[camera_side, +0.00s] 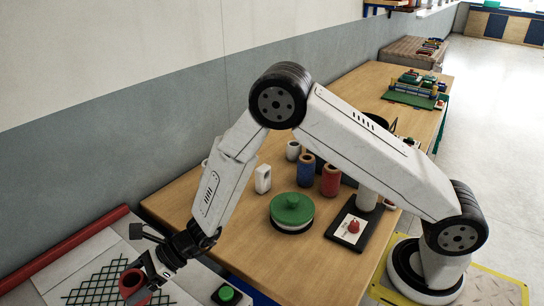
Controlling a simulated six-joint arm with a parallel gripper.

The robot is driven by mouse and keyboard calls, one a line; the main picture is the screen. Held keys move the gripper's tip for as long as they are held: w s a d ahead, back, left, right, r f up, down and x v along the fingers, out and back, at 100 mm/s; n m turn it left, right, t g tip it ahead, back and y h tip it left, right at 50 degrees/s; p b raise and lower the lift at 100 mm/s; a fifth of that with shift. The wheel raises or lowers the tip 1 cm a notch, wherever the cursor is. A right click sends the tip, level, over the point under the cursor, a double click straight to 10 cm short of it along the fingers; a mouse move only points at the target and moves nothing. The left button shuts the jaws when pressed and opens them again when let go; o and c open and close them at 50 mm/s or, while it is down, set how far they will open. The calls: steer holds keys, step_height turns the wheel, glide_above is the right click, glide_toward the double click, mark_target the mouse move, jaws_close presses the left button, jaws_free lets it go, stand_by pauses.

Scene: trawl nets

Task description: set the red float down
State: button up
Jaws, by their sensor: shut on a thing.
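The red float (127,290) is a short hollow cylinder at the lower left, with its dark opening showing. My gripper (148,276) points down and to the left and is shut on the red float. The float is over or against a green net (92,283) spread on a pale surface (62,262). I cannot tell from this view whether the float touches the net. My jaws hide part of the float's right side.
A red roll (65,250) edges the pale surface. A green button box (226,295) stands to the right of my gripper. On the wooden table (245,245) are a green-topped round thing (291,212), a blue spool (305,172), a red spool (331,182) and a white block (263,179).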

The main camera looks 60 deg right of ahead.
steer(key=shift+f, duration=0.15)
steer(key=shift+w+a+f, duration=0.15)
steer(key=shift+w+f, duration=0.1)
steer(key=shift+f, duration=1.5)
steer(key=shift+f, duration=0.15)
steer(key=o, duration=1)
steer(key=shift+s+d+r, duration=0.15)
steer(key=shift+d+r, duration=0.2)
steer(key=shift+d, duration=0.2)
steer(key=v, duration=1.1)
steer(key=shift+s+a, duration=0.1)
steer(key=shift+a, duration=0.05)
